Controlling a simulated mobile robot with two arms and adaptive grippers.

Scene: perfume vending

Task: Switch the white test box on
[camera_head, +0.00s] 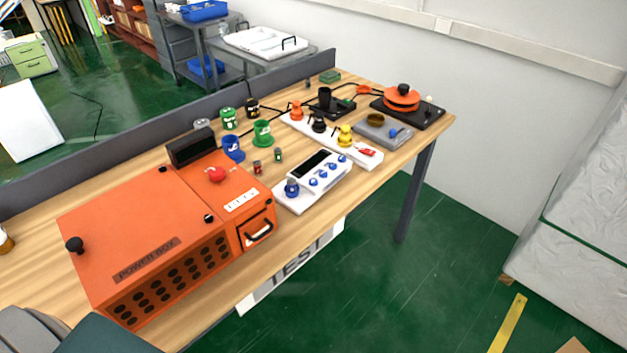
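The white test box (330,189) is on the wooden table, near its front edge and right of the orange power box. It has a dark display (311,164) and several small blue knobs on its sloped face. A larger blue knob (291,188) sits at its left end. The display looks dark. A white sign reading TEST (300,262) hangs below the table's front edge. Neither of my grippers shows in this view.
The orange power box (130,220) with a red button (216,174) fills the table's left part. Behind the test box are blue and green cups, small jars and a white strip (366,164) with coloured items. A black-based orange device (402,97) stands far right.

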